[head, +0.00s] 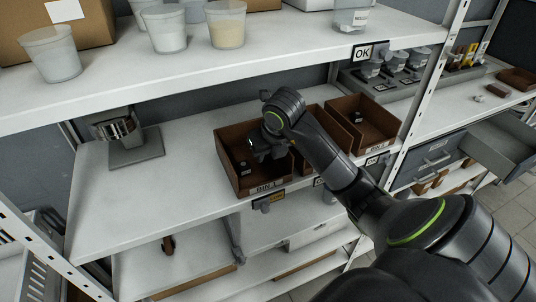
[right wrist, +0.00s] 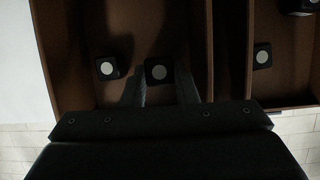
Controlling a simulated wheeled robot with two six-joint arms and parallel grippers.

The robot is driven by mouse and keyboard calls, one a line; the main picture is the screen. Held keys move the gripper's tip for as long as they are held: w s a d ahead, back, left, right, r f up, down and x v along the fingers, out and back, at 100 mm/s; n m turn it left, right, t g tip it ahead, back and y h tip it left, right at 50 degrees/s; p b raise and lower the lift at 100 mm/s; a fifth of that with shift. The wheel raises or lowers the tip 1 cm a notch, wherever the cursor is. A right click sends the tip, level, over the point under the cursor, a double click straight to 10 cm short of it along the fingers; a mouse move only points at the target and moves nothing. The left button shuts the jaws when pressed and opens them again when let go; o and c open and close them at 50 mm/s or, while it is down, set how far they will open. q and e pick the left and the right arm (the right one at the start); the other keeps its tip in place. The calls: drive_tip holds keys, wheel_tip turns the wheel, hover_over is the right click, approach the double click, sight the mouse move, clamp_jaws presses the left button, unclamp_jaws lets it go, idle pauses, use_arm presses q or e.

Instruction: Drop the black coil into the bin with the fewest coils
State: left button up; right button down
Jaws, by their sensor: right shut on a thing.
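My right gripper (head: 262,152) is over the left brown bin (head: 228,180), labelled BIN 1. The neighbouring bin (right wrist: 282,98) has a black coil (right wrist: 262,56); another dark coil (right wrist: 301,6) is cut off at the top right. The right bin (head: 383,111) holds a dark coil (head: 358,116). My arm hides much of the middle bin.
A grey stand with a metallic part (head: 135,145) is left of the bins on the white shelf (head: 100,210). An upper shelf (head: 300,50) with plastic cups (head: 165,30) overhangs at the back. An open grey drawer (head: 495,150) is at the right.

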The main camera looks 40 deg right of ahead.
sight(268, 155)
drive_tip(key=shift+f+b, duration=0.65)
drive_tip(key=shift+f, duration=0.05)
drive_tip(key=c, duration=1.4)
unclamp_jaws()
drive_tip(key=shift+r, duration=0.1)
drive_tip(key=shift+r+p, duration=0.75)
drive_tip(key=shift+p, duration=0.05)
drive_tip(key=p+v, duration=0.3)
drive_tip(key=p, duration=0.1)
drive_tip(key=shift+s+r, duration=0.15)
drive_tip(key=shift+s, duration=0.1)
drive_tip(key=s+a+p, duration=0.2)
drive_tip(key=s+p, duration=0.1)
drive_tip(key=s, duration=0.8)
drive_tip(key=shift+a+f+p, duration=0.35)
drive_tip(key=shift+p, duration=0.05)
drive_tip(key=shift+s, duration=0.1)
